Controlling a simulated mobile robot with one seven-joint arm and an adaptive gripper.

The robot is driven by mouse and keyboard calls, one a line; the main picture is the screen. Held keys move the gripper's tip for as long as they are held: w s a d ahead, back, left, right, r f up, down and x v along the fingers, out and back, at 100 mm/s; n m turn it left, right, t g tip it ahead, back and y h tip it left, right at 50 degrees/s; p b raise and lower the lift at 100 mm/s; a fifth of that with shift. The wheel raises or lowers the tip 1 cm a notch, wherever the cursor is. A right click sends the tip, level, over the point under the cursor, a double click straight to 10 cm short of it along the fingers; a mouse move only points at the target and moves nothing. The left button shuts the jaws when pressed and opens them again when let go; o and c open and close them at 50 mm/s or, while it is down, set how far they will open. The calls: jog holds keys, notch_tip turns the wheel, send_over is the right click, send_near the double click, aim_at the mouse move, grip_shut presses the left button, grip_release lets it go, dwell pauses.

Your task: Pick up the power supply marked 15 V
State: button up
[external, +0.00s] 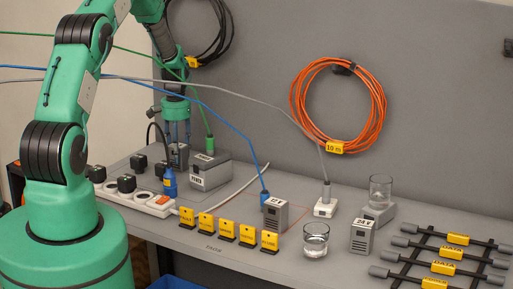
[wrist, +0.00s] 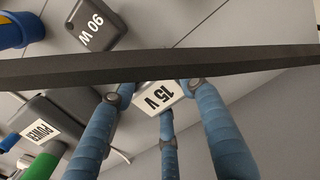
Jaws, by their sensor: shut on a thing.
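In the external view the grey box (external: 179,158) is at the back left of the bench, below my gripper (external: 177,133). The blue fingers of my gripper (wrist: 160,105) are around the box in the wrist view, shut on it. A dark bar crosses in front of the box and hides part of it. Whether the box touches the bench is unclear.
The POWER box (external: 210,174) with a green plug stands close right of my gripper. A 90 W block (wrist: 90,25) is nearby. A power strip (external: 155,204), yellow tags (external: 227,231), a 24 V supply (external: 362,237) and a water glass (external: 315,240) stand forward. Cables hang across the arm's area.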

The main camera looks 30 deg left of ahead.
jog(key=shift+r, duration=0.1)
notch_tip(320, 180, up, 10)
jog(key=shift+f, duration=0.1)
dwell(0.6)
